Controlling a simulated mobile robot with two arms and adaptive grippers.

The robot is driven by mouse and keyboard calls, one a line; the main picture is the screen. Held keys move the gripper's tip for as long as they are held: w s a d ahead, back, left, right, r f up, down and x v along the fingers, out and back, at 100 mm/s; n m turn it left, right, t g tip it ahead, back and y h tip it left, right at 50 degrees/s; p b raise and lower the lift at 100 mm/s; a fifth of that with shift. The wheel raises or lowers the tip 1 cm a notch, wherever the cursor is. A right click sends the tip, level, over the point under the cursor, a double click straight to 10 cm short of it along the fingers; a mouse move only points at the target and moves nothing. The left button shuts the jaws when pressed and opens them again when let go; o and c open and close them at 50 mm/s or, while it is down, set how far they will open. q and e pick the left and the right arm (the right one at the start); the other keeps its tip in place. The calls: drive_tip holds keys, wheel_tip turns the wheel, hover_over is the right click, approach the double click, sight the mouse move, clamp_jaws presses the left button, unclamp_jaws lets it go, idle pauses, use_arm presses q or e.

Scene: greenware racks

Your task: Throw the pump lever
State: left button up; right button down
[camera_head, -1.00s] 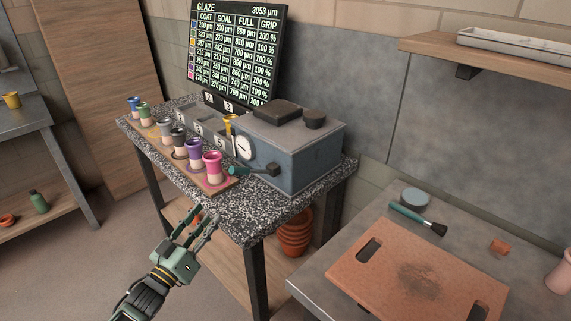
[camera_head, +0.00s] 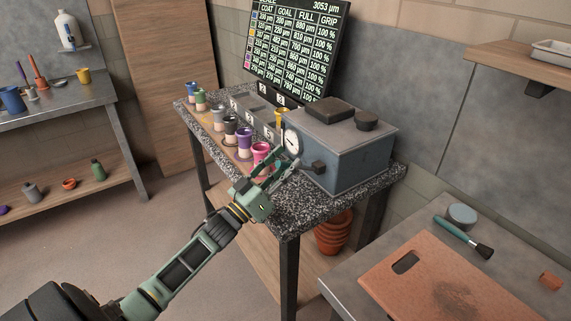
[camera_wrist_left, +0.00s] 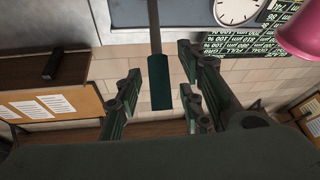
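The pump lever (camera_wrist_left: 160,78) shows in the left wrist view as a dark green grip on a grey rod. It hangs between the spread fingers of my left gripper (camera_wrist_left: 160,102), with a gap visible on both sides. In the head view my left gripper (camera_head: 281,168) is at the front of the blue-grey pump box (camera_head: 352,160), by the lever's dark pivot block (camera_head: 318,167). The fingers largely hide the lever's grip there. A round white gauge (camera_head: 291,142) is on the box front. My right gripper is not in view.
A pink-topped cup (camera_head: 261,151) stands close beside the left gripper, in a row of several cups on the speckled table (camera_head: 300,210). The glaze board (camera_head: 298,45) stands behind. A bench with a terracotta board (camera_head: 400,290) is at lower right.

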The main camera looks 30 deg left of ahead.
use_arm(q)
clamp_jaws()
idle(0.6)
